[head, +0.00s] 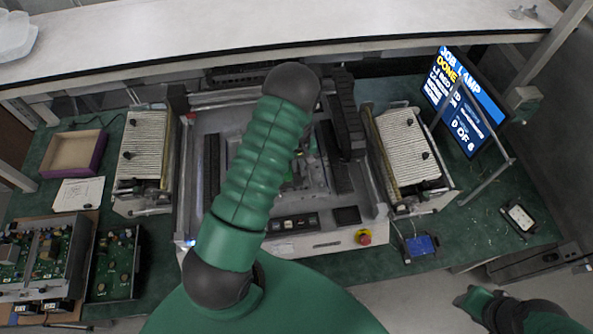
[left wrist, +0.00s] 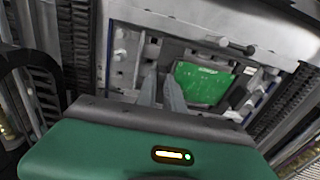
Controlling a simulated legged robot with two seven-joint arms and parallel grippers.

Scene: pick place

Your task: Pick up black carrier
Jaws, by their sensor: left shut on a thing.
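The carrier (left wrist: 178,55) is a dark grey frame around a green circuit board (left wrist: 203,84), inside the machine bed in the left wrist view. In the head view only a part of it (head: 312,176) shows beside my arm. My left gripper (left wrist: 161,90) has its two grey fingers close together at the carrier's near side, left of the board, shut on the carrier. The exact contact is hard to see. In the head view my green left arm covers most of that gripper and the middle of the machine. My right gripper cannot be made out in either view.
The machine (head: 345,238) has metal rails close around the carrier. Ribbed feeder units stand left (head: 143,150) and right (head: 403,150). A monitor (head: 463,100) is at the right, a purple-edged box (head: 76,153) at the left. A white shelf (head: 200,40) spans the back.

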